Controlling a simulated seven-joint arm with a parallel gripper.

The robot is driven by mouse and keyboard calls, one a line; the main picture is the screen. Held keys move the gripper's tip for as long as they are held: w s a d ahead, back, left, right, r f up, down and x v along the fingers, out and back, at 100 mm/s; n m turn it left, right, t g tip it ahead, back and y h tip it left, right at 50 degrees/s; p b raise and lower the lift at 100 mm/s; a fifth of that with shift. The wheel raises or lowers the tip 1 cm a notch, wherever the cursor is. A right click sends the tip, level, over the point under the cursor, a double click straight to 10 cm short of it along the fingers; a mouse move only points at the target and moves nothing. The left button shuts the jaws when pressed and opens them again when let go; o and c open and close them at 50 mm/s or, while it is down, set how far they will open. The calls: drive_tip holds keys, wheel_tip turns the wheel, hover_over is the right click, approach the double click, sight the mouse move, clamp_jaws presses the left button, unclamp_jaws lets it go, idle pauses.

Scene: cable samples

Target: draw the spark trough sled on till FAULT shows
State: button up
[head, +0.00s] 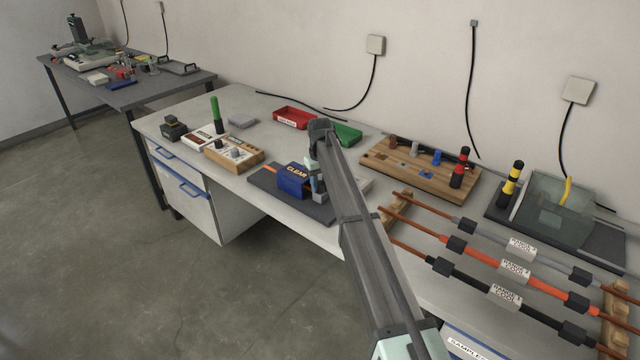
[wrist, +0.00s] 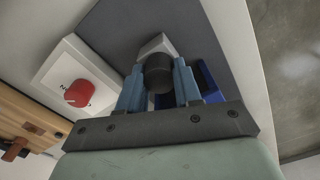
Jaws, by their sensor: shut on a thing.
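The spark trough sled (head: 293,182) is a blue block on a dark grey board (head: 262,185), and its face reads CLEAR. A short orange cable end (head: 270,168) shows at its left. My gripper (head: 318,192) is at the sled's right side, partly hidden by my arm. In the wrist view, my gripper (wrist: 158,82) is shut on a dark round knob (wrist: 158,72), with one blue finger on each side. A pale block (wrist: 156,45) shows just beyond the knob. Part of the blue sled (wrist: 209,84) shows behind the right finger.
A white box with a red dial (wrist: 80,93) stands beside the board. Behind are a red tray (head: 293,117) and a green tray (head: 347,134). A wooden block board (head: 420,172) and several racked cables (head: 500,270) lie to the right. The bench's front edge is close.

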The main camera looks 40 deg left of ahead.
clamp_jaws()
drive_tip(key=shift+d, duration=0.85)
drive_tip(key=o, duration=1)
unclamp_jaws()
drive_tip(key=shift+o, duration=0.2)
drive_tip(key=shift+r, duration=0.1)
wheel_tip(320, 180, up, 14)
drive_tip(key=shift+f, duration=0.2)
